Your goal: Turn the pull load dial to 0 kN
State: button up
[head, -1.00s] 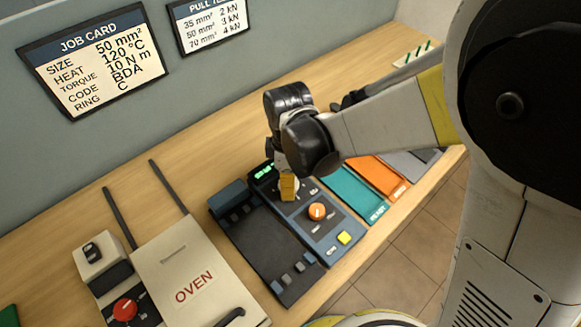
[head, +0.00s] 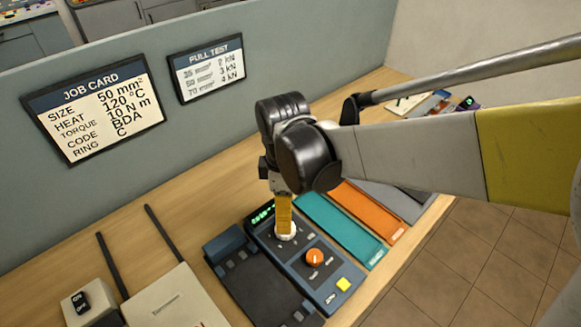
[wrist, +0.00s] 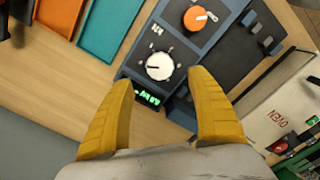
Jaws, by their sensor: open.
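The white dial (head: 286,235) is on the dark blue tester panel; it also shows in the wrist view (wrist: 159,66), with a dark pointer line toward the picture's left. Tick marks ring it, and a small label that seems to read kN is beside it. The green display (wrist: 147,96) is near the dial; its digits are not clear. My gripper (wrist: 160,80) is open and empty, its yellow fingers apart, over the display edge of the panel near the dial. In the head view my gripper (head: 284,212) points down and partly overlaps the dial.
An orange knob (head: 314,257) and a yellow button (head: 343,284) are on the same panel. Teal (head: 337,228) and orange (head: 372,214) trays lie to the right. The oven (head: 172,305) is at lower left. A job card (head: 94,107) and pull test card (head: 206,70) hang behind.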

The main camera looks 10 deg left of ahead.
jog(key=shift+r, duration=2.1)
